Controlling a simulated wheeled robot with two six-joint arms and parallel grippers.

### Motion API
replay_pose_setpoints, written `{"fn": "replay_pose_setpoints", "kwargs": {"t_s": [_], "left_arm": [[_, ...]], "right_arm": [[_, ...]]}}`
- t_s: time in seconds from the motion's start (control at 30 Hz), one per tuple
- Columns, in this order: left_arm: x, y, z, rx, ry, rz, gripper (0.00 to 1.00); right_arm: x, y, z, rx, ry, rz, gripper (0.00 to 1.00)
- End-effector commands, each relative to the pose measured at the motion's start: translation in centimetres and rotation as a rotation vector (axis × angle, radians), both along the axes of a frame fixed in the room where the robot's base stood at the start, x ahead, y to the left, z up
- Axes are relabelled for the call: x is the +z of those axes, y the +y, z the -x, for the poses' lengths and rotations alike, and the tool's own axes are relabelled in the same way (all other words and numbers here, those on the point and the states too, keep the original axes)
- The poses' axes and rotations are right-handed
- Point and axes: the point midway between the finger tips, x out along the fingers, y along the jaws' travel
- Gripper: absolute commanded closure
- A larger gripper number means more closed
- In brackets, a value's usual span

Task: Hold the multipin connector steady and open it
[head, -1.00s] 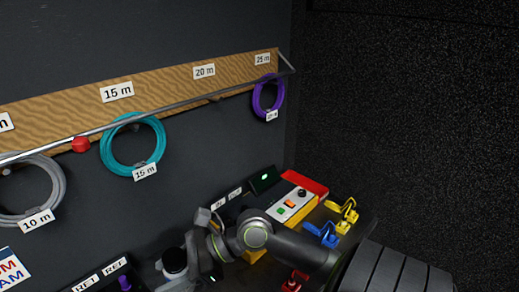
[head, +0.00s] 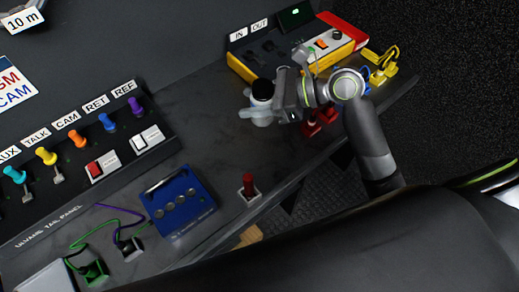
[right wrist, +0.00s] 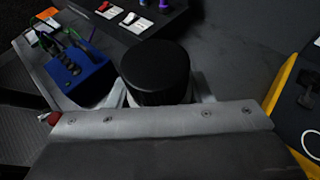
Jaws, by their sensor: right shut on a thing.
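The multipin connector shows as a black round cap above a pale body (head: 262,90), above the dark bench. My right gripper (head: 261,115) comes in from the right and is shut on it, with its pale fingers around the lower part. In the right wrist view the connector's black cylinder (right wrist: 155,72) stands between the fingers, its flat top toward the camera. Its lower end is hidden there, so I cannot tell what is under it. My left gripper is not in view.
A blue box (head: 177,205) with round knobs and a red plunger-like piece (head: 249,186) stand at the front. A yellow and red unit (head: 335,45) is at the back, near yellow clips (head: 382,65). A panel of coloured plugs (head: 78,138) lies left. Bench between is clear.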

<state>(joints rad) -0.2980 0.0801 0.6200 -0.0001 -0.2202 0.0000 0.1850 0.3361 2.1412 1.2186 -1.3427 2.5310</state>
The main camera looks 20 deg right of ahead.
Motion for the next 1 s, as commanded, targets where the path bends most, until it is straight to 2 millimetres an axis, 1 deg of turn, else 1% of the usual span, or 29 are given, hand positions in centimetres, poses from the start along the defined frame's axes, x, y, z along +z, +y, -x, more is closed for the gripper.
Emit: {"fn": "replay_pose_setpoints", "kwargs": {"t_s": [0.03,0.1,0.17,0.4,0.57,0.73,0.83,1.0], "left_arm": [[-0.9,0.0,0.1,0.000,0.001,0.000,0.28],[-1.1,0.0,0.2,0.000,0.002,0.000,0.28],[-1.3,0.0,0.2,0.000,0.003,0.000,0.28],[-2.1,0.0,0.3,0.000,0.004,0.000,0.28],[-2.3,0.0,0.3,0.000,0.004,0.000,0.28],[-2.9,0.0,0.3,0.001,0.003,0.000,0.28],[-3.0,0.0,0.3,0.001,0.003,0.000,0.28],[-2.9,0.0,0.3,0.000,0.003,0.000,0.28]], "right_arm": [[-0.7,0.5,-0.2,0.011,-0.002,-0.003,1.00],[-1.0,0.8,-0.3,0.019,-0.001,-0.003,1.00],[-1.6,0.9,-0.3,0.024,0.001,-0.003,1.00],[-6.0,0.9,-0.3,0.024,0.005,-0.002,1.00],[-7.3,0.9,-0.3,0.023,0.001,-0.001,1.00],[-9.8,0.9,-0.3,0.024,0.003,-0.001,1.00],[-10.7,0.9,-0.3,0.023,0.001,-0.001,1.00],[-10.8,0.9,-0.3,0.024,-0.001,-0.001,1.00]]}}
